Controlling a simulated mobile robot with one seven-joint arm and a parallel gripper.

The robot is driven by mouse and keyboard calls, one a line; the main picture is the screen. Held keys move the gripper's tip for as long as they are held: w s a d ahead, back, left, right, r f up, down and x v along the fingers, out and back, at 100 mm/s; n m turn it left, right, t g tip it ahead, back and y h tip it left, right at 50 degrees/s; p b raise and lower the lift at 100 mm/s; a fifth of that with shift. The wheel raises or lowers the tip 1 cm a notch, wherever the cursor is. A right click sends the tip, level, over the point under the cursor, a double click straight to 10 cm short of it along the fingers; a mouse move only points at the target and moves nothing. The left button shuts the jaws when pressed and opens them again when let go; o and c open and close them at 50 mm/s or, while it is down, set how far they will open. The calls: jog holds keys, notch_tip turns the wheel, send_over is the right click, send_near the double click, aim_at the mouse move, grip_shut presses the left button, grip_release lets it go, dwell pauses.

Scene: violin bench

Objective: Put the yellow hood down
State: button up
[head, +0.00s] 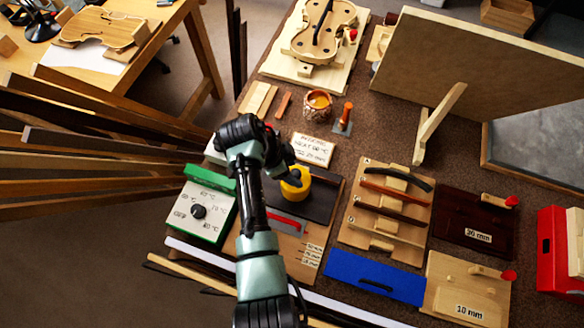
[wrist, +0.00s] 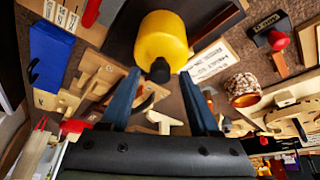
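The yellow hood (head: 296,184) is a short cylinder, and it appears to stand on a dark panel (head: 322,200) at the middle of the bench. In the wrist view the yellow hood (wrist: 162,40) shows its black knob (wrist: 160,71) pointing toward me. My gripper (head: 290,172) is just above the hood and hides part of it in the head view. In the wrist view my gripper (wrist: 159,75) has its two blue fingers spread apart. The knob lies between the fingertips, with a visible gap on both sides. The hood's base is hidden in the wrist view.
A green-and-white dial box (head: 202,208) is left of the panel. A lettered card (head: 312,149) and an amber pot (head: 318,102) stand behind the hood. A wooden rack (head: 385,212) is to the right, and a blue case (head: 374,277) is in front.

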jog(key=v, duration=1.2)
jog(key=w+r+n+t+y, duration=0.1)
jog(key=w+r+n+t, duration=0.3)
jog(key=r, duration=0.6)
jog(key=w+d+r+n+t+y, duration=0.1)
jog(key=w+r+t, duration=0.35)
jog(key=r, duration=0.65)
jog(key=w+r+n+t+y, duration=0.1)
jog(key=w+r+n+t, duration=0.3)
jog(key=r, duration=0.6)
jog(key=s+d+r+n+t, duration=0.1)
jog(key=s+r+t, duration=0.3)
jog(key=r, duration=0.5)
jog(key=s+d+r+n+t, duration=0.1)
jog(key=s+r+n+t, duration=0.1)
jog(key=s+r+t, duration=0.3)
jog(key=s+d+r+n+t+y, duration=0.1)
jog(key=s+r+t, duration=0.3)
jog(key=s+r, duration=0.5)
notch_tip(320, 180, up, 6)
jog(key=shift+d+n, duration=0.55)
jog(key=shift+n, duration=0.15)
jog(key=shift+t, duration=0.25)
